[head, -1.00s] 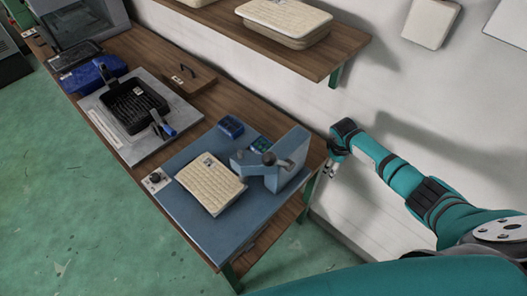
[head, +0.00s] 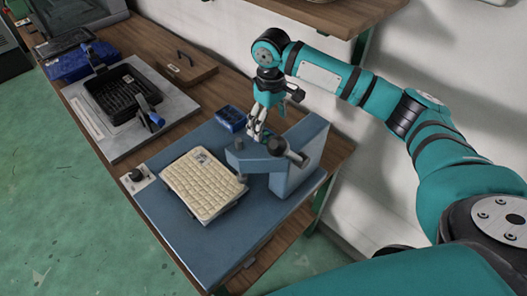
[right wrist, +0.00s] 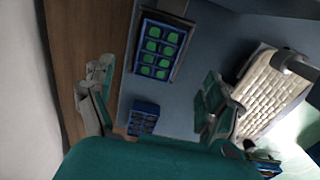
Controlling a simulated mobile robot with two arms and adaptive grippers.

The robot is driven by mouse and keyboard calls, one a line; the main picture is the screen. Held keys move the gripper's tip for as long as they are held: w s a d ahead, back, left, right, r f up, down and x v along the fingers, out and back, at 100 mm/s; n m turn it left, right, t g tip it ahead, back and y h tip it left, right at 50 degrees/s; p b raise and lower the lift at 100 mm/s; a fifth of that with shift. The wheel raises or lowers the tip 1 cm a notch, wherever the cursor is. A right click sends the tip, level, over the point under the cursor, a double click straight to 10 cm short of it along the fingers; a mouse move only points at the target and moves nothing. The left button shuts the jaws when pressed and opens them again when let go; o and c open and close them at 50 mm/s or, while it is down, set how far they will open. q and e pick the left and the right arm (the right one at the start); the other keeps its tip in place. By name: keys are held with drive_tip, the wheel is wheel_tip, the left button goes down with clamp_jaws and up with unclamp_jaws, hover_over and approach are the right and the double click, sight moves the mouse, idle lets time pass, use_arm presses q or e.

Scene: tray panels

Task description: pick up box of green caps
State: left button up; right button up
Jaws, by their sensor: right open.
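The box of green caps (right wrist: 160,50) is a small blue box with several green caps in compartments; it shows at the top of the right wrist view. In the head view my right gripper and the blue press hide it. My right gripper (head: 257,132) points down over the back of the blue work plate. In the right wrist view the gripper (right wrist: 155,97) is open, fingers apart, with nothing between them gripped. The box lies beyond the fingertips and is not touched. My left gripper is not in view.
A second blue box (head: 231,118) stands close to the gripper. The blue press (head: 299,160) rises just right of it. A cream panel (head: 204,184) lies on the blue plate (head: 215,245). A black tray (head: 125,98) sits farther left. A shelf (head: 335,12) overhangs the back.

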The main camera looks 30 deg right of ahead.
sight(267, 133)
drive_tip(key=f, duration=0.7)
drive_tip(key=shift+d+f+p, duration=0.15)
drive_tip(key=shift+d+p, duration=0.1)
drive_tip(key=shift+p, duration=0.1)
drive_tip(key=c, duration=1.4)
